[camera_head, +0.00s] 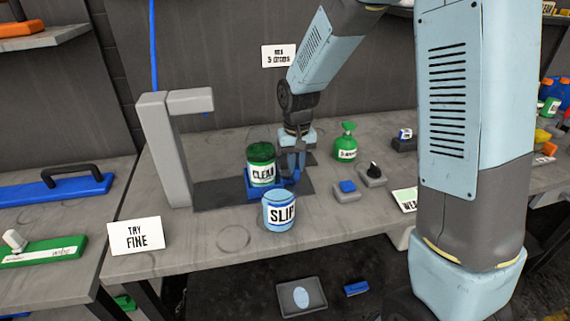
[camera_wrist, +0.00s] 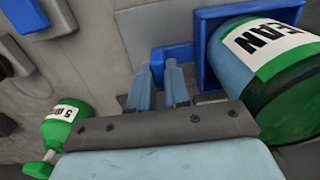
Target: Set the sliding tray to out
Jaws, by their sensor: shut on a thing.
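The sliding tray is a blue holder (camera_head: 250,190) on a dark track plate (camera_head: 211,196) on the bench. It also shows in the wrist view (camera_wrist: 204,50). It carries a green-lidded jar labelled CLEAN (camera_head: 262,168), large at the right of the wrist view (camera_wrist: 262,60). My gripper (camera_head: 294,174) is at the tray's right side, pointing down. In the wrist view, my gripper's fingers (camera_wrist: 161,76) are shut on a small blue tab (camera_wrist: 172,55) beside the tray. The tab's part between the fingers is hidden.
A blue SLIP can (camera_head: 280,211) stands close in front of the tray. A grey bracket (camera_head: 165,150) stands to the left. A green bottle (camera_head: 346,143), a blue-button box (camera_head: 346,191) and a black-knob box (camera_head: 373,174) are to the right. The bench's front left is mostly clear.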

